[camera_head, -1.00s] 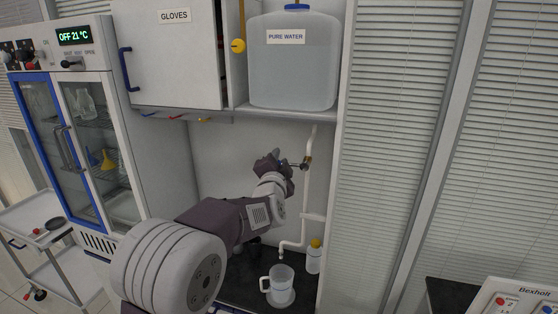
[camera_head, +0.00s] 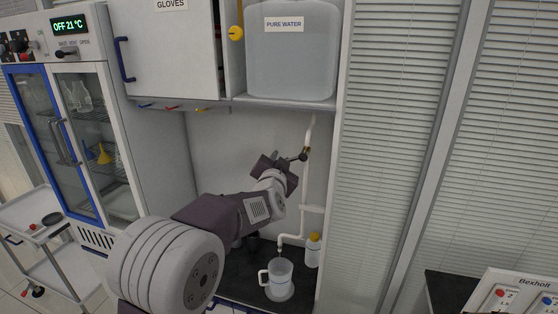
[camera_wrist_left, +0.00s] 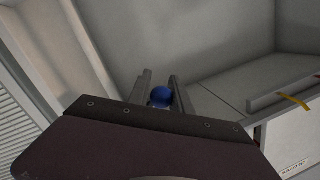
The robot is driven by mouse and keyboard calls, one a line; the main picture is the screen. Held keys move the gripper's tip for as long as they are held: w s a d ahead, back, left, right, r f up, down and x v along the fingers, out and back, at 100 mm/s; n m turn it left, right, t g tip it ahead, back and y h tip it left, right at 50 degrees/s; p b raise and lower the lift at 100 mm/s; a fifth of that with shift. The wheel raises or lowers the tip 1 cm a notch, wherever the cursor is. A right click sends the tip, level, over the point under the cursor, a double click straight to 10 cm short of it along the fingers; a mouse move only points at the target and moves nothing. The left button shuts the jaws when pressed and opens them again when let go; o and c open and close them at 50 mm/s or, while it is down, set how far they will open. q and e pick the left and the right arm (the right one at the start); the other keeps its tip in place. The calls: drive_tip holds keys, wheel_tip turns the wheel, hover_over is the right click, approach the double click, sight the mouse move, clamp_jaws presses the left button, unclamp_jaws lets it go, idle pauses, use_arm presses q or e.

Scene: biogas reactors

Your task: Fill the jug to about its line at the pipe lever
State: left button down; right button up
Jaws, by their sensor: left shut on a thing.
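The clear jug (camera_head: 279,283) with a handle on its left stands upright on the dark counter, below the spout (camera_head: 281,250) of the white pipe. Its line and the exact water level are too small to tell. The pipe lever (camera_head: 302,156) is on the upright part of the pipe (camera_head: 308,180). My left gripper (camera_head: 292,159) is at the lever, with its fingers partly hidden by the wrist. In the left wrist view, a blue knob (camera_wrist_left: 161,97) sits between the two fingers, which are shut on it. My right gripper is not in view.
A yellow-capped bottle (camera_head: 313,251) stands right beside the jug. A big pure water tank (camera_head: 291,60) sits on the shelf above. A glass-doored cabinet (camera_head: 85,130) and a trolley (camera_head: 42,220) are at the left.

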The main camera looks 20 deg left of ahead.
use_arm(q)
drive_tip(key=c, duration=1.3)
unclamp_jaws()
drive_tip(key=shift+r, duration=0.2)
drive_tip(key=shift+c, duration=0.2)
drive_tip(key=shift+o, duration=0.8)
drive_tip(key=shift+w+f, duration=0.1)
drive_tip(key=shift+f, duration=0.05)
drive_tip(key=s+d+b, duration=0.1)
drive_tip(key=s, duration=0.8)
drive_tip(key=shift+r+b, duration=0.3)
drive_tip(key=shift+b, duration=0.05)
drive_tip(key=shift+w+d, duration=0.1)
